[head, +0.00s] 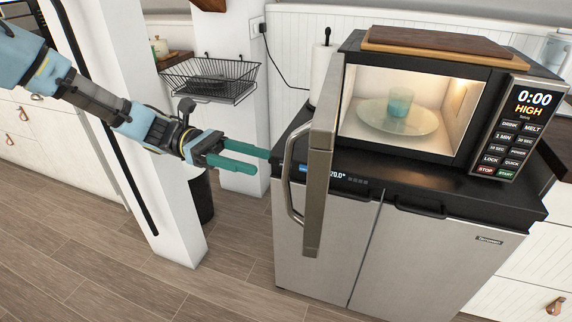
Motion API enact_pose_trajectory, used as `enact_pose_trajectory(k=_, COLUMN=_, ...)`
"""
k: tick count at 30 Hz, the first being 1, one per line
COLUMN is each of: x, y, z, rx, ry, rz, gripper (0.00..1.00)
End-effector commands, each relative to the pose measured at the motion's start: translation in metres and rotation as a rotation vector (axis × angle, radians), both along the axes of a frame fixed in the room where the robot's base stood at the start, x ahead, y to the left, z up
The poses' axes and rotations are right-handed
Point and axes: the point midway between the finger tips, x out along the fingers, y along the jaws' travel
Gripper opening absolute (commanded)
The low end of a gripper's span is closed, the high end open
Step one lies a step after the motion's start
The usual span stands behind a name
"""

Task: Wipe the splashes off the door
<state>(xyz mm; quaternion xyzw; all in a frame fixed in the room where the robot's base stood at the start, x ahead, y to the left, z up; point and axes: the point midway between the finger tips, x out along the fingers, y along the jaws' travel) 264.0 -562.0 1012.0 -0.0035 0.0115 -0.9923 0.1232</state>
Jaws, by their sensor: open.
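The microwave (455,150) stands open and lit on a black-topped steel cabinet. Its door (325,150) is swung out toward me, seen nearly edge-on, with a curved metal handle (294,200) on its left side. No splashes can be made out; the door's inner face is turned mostly out of view. My gripper (262,162) has teal fingers that are apart, with nothing between them. It is left of the door and handle, pointing right, near the cabinet's front left corner. I cannot tell whether the fingertips touch anything. No cloth shows.
A teal cup (400,103) stands on the glass turntable (372,118) inside the microwave. A wooden board (435,43) lies on top. A paper towel roll (321,72) stands behind the door. A wire basket (208,82) hangs left. A white post (140,120) stands near my arm.

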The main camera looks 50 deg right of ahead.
Motion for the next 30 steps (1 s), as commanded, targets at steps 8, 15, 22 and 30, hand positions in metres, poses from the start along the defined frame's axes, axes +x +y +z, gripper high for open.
enact_pose_trajectory(k=8, x=-0.05, y=-0.011, z=0.002, rx=0.002, ry=0.0, rz=-0.003, gripper=0.52)
enact_pose_trajectory(k=15, x=-0.07, y=-0.017, z=0.0, rx=0.0, ry=-0.003, rz=-0.001, gripper=0.52)
enact_pose_trajectory(k=22, x=-0.072, y=-0.018, z=-0.001, rx=0.0, ry=-0.004, rz=0.0, gripper=0.52)
enact_pose_trajectory(k=30, x=-0.072, y=-0.018, z=-0.001, rx=-0.001, ry=-0.004, rz=0.0, gripper=0.31)
